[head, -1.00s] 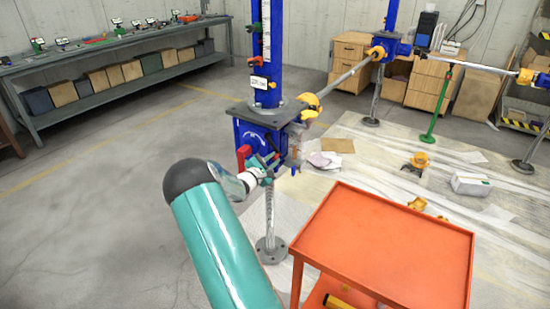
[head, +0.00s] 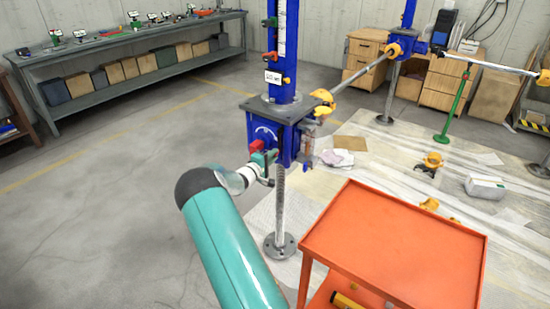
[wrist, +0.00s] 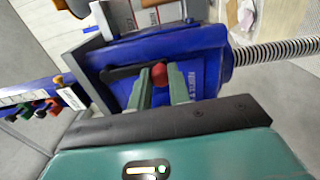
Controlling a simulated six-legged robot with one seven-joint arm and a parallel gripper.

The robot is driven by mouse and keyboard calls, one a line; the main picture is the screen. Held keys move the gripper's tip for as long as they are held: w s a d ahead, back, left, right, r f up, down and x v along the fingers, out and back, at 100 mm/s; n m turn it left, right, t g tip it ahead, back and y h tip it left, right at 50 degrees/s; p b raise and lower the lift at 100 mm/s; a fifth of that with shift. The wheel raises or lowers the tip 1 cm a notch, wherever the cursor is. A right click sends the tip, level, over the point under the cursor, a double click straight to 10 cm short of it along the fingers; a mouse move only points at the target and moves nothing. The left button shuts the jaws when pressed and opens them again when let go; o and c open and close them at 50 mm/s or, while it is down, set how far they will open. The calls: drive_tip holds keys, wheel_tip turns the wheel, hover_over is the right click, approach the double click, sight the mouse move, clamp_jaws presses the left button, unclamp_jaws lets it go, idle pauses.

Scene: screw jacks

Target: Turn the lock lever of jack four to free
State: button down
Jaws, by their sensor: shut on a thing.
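The blue jack housing (head: 264,132) stands under a dark plate (head: 300,106) on a blue column. The column's white tag (head: 273,78) is too small to read. A red part (head: 256,146) shows on the front of the housing, close to my gripper (head: 263,162). In the wrist view, my gripper (wrist: 159,80) is shut on the lever's red knob (wrist: 159,75), with one green finger on each side. A dark lever bar (wrist: 123,72) runs left from the knob across the blue housing (wrist: 195,60). My fingers hide part of the lever.
An orange cart (head: 400,245) stands close by on the right. A grey threaded rod (head: 279,200) goes down from the housing to a round foot (head: 280,246). Pale sheeting covers the floor at right. The floor at left is clear up to the workbench (head: 140,40).

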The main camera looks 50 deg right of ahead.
drive_tip(key=shift+w+a+m, duration=0.1)
drive_tip(key=shift+w+m, duration=0.2)
drive_tip(key=c, duration=1.3)
unclamp_jaws()
drive_tip(key=s+a, duration=0.1)
drive_tip(key=a, duration=1.2)
drive_tip(key=shift+s+a, duration=0.25)
drive_tip(key=shift+a, duration=0.1)
drive_tip(key=shift+r, duration=0.1)
